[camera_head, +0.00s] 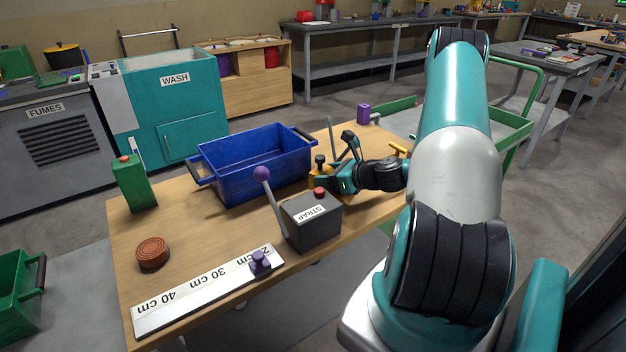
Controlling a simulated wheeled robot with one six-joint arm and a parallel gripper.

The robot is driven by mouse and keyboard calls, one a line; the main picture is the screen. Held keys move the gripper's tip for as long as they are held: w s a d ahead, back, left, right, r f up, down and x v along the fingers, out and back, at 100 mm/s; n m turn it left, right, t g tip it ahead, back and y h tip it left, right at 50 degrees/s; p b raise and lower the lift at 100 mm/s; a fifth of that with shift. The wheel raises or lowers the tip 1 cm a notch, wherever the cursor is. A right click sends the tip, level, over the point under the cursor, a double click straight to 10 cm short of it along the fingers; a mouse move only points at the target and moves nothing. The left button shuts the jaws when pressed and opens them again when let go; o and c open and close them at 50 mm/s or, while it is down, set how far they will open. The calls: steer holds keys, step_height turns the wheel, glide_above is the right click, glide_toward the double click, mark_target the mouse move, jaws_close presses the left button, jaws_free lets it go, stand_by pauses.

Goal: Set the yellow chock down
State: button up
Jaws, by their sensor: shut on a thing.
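The yellow chock (316,173) shows at the tip of my gripper, with a black knob on top. It is just right of the blue bin and behind the grey STRAP box. My gripper (329,172) reaches in from the right, low over the wooden table (190,225), and is shut on the chock. The gripper and the STRAP box hide part of the chock. I cannot tell whether its underside touches the table.
The blue bin (228,178) and the STRAP box (313,228) with its purple-knobbed lever stand close by. A yellow handle (398,149) is at right. The table's left-middle is clear.

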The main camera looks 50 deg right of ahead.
mark_target(322, 170)
steer(key=w, duration=0.3)
steer(key=shift+w+a, duration=0.25)
steer(key=shift+a, duration=0.05)
steer(key=shift+w+a, duration=0.15)
steer(key=shift+w, duration=0.35)
steer(key=shift+s+f, duration=0.15)
steer(key=shift+f, duration=1.6)
steer(key=shift+f, duration=0.15)
steer(key=o, duration=0.8)
steer(key=shift+c, duration=0.2)
